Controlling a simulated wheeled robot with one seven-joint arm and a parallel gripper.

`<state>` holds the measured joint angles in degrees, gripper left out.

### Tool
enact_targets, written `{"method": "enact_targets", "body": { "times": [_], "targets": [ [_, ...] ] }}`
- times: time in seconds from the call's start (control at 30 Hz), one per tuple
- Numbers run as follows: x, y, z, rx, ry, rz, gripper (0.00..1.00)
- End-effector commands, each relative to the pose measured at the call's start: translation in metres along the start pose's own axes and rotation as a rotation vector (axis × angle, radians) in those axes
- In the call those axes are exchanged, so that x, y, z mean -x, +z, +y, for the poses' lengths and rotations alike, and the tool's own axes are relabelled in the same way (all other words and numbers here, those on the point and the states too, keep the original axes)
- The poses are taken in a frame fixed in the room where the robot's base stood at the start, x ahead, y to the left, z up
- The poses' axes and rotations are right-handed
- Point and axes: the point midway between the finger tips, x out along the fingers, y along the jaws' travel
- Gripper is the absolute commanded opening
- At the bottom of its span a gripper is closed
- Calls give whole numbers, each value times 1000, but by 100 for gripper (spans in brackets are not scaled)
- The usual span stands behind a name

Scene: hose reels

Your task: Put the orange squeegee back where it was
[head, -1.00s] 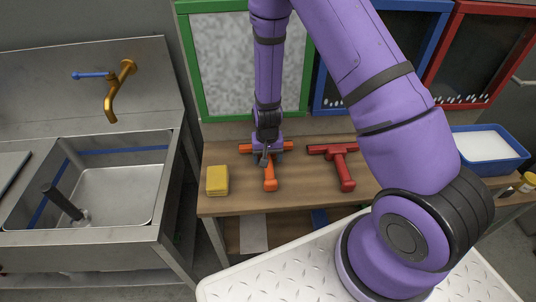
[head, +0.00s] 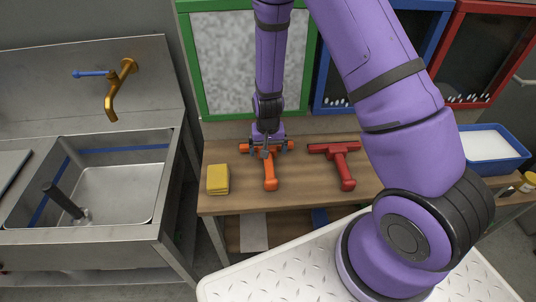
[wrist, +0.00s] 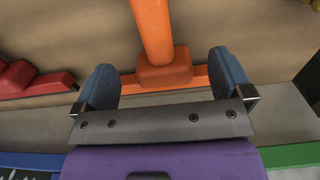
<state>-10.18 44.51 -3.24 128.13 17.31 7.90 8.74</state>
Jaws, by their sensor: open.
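The orange squeegee (head: 270,178) lies on the wooden table, its handle toward the front and its crossbar along the back. In the wrist view the squeegee (wrist: 164,68) shows its handle joint and crossbar between my two fingers. My gripper (head: 266,146) is over the crossbar near the back of the table. In the wrist view my gripper (wrist: 168,80) is open, with one blue-grey finger on each side of the joint and a gap to it. I cannot tell the exact height of the fingertips above the table.
A red squeegee (head: 345,168) lies to the right and a yellow sponge stack (head: 218,180) to the left. Framed screens, including a green one (head: 312,60), stand behind. A blue tub (head: 522,158) is at far right, a sink (head: 115,195) at left.

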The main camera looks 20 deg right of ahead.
Motion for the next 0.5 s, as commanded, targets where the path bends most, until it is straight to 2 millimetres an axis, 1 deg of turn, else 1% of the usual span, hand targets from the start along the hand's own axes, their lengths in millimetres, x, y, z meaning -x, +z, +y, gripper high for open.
{"method": "enact_targets", "body": {
  "times": [0.03, 0.3, 0.5],
  "targets": [
    [10, -1, -1, 1, -2, 4, 98],
    [55, 0, 0, 2, -1, 3, 98],
    [78, 0, 0, 1, -1, 1, 98]
  ]
}}
